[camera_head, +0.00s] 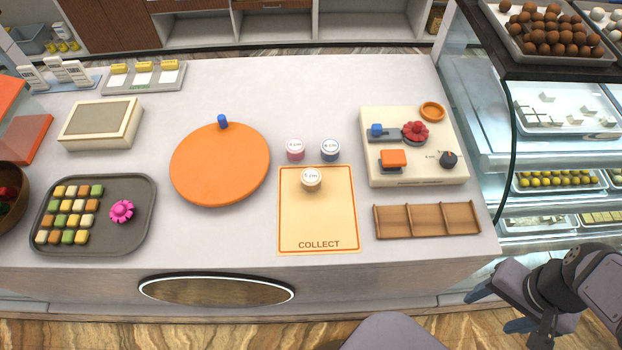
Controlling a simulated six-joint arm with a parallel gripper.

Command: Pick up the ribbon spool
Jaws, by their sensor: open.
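Three small spool-like cylinders with white labelled tops stand near the counter's middle: a pink-red one (295,150), a blue one (330,150) and a tan one (311,179). The pink-red and blue ones stand side by side just behind the collect mat (318,225). The tan one stands on the upper part of the mat, its label reading in cm. I cannot tell which one is meant by the ribbon spool. My gripper (499,309) is open and empty at the lower right, off the counter's front edge and well away from the spools.
An orange round board (220,185) with a blue knob lies left of the spools. A cream machine (380,172) with a knob and a wooden divided tray (428,234) stand at right. A glass sweets case (482,130) borders the counter's right. A tray of sweets (140,238) lies left.

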